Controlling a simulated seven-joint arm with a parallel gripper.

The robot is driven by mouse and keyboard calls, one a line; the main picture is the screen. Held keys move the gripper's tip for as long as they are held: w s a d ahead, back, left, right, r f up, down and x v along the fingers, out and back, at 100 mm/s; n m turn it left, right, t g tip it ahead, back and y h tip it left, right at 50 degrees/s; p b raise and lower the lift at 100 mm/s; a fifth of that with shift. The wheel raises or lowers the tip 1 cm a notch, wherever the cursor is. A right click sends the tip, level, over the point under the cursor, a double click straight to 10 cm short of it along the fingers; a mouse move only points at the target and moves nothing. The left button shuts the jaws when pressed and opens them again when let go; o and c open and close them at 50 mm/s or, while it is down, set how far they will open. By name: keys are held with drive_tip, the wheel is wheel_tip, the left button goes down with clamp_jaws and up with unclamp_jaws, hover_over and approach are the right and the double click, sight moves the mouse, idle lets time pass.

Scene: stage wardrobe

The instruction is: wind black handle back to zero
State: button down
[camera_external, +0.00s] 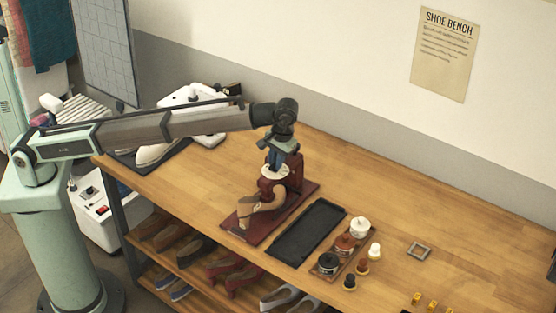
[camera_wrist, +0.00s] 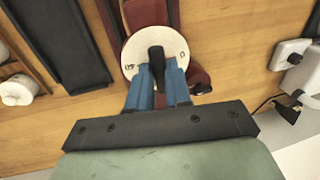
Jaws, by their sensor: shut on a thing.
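The black handle (camera_wrist: 156,57) stands on a round white dial (camera_wrist: 136,47) in the wrist view. A "0" shows at the dial's right and another number at its lower left, too small to read surely. My gripper (camera_wrist: 160,80) has its blue fingers shut on the handle from both sides. In the external view my gripper (camera_external: 276,158) points down over the white dial (camera_external: 274,172), where the handle is hidden. The dial tops a dark red stand (camera_external: 296,172) holding a tan shoe form (camera_external: 262,207).
A black tray (camera_external: 307,230) lies to the right of the stand, beside a wooden rack with several jars (camera_external: 345,243). A white machine (camera_external: 205,130) stands at the back left. A grey square frame (camera_external: 419,251) lies further right, with bare bench around it.

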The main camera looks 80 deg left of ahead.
drive_tip(key=shift+n, duration=0.4)
drive_tip(key=c, duration=1.1)
unclamp_jaws()
drive_tip(key=shift+o, duration=0.2)
drive_tip(key=shift+m, duration=0.3)
